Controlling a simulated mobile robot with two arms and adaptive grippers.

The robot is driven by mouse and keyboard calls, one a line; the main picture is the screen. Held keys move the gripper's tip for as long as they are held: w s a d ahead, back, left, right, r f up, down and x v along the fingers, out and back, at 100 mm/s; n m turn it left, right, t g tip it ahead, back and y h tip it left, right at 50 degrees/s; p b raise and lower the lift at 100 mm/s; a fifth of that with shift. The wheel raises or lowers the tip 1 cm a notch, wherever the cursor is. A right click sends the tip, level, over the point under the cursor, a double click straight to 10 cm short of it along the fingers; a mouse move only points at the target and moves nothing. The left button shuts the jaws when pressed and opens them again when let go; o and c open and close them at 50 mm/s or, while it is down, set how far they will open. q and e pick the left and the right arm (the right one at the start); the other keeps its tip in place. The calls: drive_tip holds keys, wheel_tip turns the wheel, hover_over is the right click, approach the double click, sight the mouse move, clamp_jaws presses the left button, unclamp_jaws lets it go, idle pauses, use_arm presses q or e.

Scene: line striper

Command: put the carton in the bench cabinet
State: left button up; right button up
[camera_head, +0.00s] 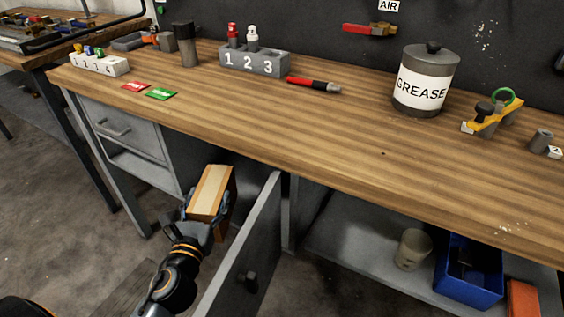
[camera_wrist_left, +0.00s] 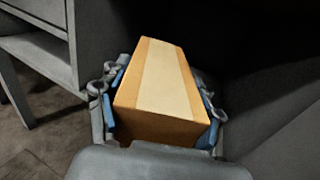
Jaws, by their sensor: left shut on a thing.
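The carton (camera_head: 211,188) is a brown box with a pale tape strip along its top. My left gripper (camera_head: 208,203) is shut on it, with one finger on each side. The left wrist view shows the carton (camera_wrist_left: 160,88) between the blue finger pads. The bench cabinet is under the workbench, and its grey door (camera_head: 246,250) stands open to the right of the carton. The carton's far end is at the dark cabinet opening (camera_head: 190,150); I cannot tell how far inside it is. My right gripper is not in view.
The grey drawer unit (camera_head: 118,128) is left of the opening. The wooden benchtop (camera_head: 300,125) overhangs above the carton. Right of the door, a lower shelf holds a beige cup (camera_head: 412,249) and a blue bin (camera_head: 468,272).

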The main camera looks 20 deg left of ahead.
sight(229, 174)
use_arm(q)
drive_tip(key=w, duration=0.5)
drive_tip(key=w+d, duration=0.1)
drive_tip(key=w, duration=0.2)
drive_tip(key=shift+w+r, duration=0.15)
drive_tip(key=shift+r, duration=0.05)
drive_tip(key=w+d+b, duration=0.1)
drive_tip(key=w, duration=0.5)
drive_tip(key=shift+w, duration=0.2)
drive_tip(key=w, duration=0.3)
drive_tip(key=w+b, duration=0.1)
drive_tip(key=w, duration=0.1)
drive_tip(key=shift+w+d+f, duration=0.15)
drive_tip(key=shift+w+d, duration=0.05)
drive_tip(key=shift+d, duration=0.2)
drive_tip(key=shift+s+f+b, duration=0.2)
drive_tip(key=shift+f+b, duration=0.35)
drive_tip(key=shift+f, duration=0.45)
wheel_tip(229, 174, down, 5)
drive_tip(key=b, duration=0.2)
drive_tip(key=shift+w+b, duration=0.15)
drive_tip(key=shift+b, duration=0.25)
drive_tip(key=shift+r, duration=0.1)
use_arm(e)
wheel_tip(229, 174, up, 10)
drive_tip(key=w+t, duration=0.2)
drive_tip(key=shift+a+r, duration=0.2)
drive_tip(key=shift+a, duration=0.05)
